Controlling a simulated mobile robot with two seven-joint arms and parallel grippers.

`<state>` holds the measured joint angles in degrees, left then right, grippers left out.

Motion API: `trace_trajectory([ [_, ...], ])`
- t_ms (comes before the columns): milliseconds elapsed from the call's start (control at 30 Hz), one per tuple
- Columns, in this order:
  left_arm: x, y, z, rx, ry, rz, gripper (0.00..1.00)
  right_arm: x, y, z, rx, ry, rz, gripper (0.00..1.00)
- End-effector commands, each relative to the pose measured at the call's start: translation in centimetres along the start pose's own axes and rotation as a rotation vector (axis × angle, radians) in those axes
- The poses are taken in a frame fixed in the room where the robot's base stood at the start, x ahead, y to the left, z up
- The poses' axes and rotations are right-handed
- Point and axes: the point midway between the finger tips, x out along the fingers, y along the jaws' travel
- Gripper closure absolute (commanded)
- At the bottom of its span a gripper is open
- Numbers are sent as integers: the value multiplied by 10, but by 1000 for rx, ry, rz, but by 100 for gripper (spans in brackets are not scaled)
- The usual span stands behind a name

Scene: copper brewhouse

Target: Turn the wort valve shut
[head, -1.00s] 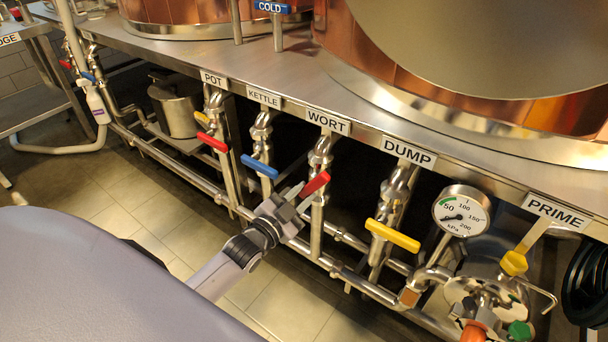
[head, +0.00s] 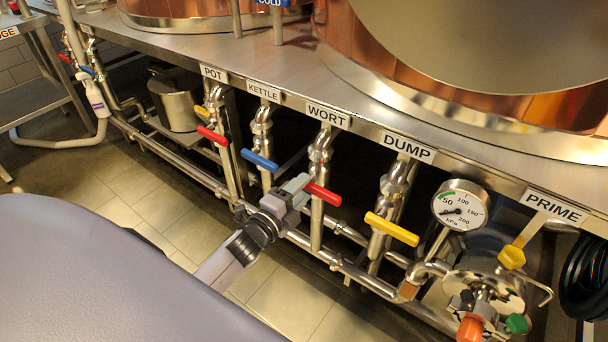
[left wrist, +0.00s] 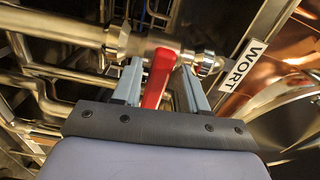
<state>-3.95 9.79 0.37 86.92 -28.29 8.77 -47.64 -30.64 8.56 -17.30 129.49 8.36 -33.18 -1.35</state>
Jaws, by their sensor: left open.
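The wort valve's red handle (head: 324,195) is under the WORT label (head: 328,117) in the head view. It lies crosswise to its upright pipe, sloping down to the right like the neighbouring handles. My left gripper (head: 298,190) is open at the handle's left end. In the left wrist view the red handle (left wrist: 158,80) stands between the two open fingers (left wrist: 161,68), with a gap at the right finger; contact at the left finger I cannot tell. The pipe (left wrist: 207,64) runs across behind it. My right gripper is not in view.
The red POT handle (head: 212,136) and blue KETTLE handle (head: 259,160) are to the left. The yellow DUMP handle (head: 391,229) and pressure gauge (head: 460,206) are to the right. A horizontal pipe (head: 180,173) runs below. The tiled floor (head: 150,215) is clear.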

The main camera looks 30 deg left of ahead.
Motion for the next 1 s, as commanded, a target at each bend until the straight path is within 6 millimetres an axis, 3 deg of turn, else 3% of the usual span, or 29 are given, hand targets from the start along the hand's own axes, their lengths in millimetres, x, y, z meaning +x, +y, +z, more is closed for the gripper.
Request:
trace_trajectory([
  [500,-55,-1,0,-2,0,1,57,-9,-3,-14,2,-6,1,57],
  [1000,-57,0,0,-2,0,0,57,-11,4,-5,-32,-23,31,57],
])
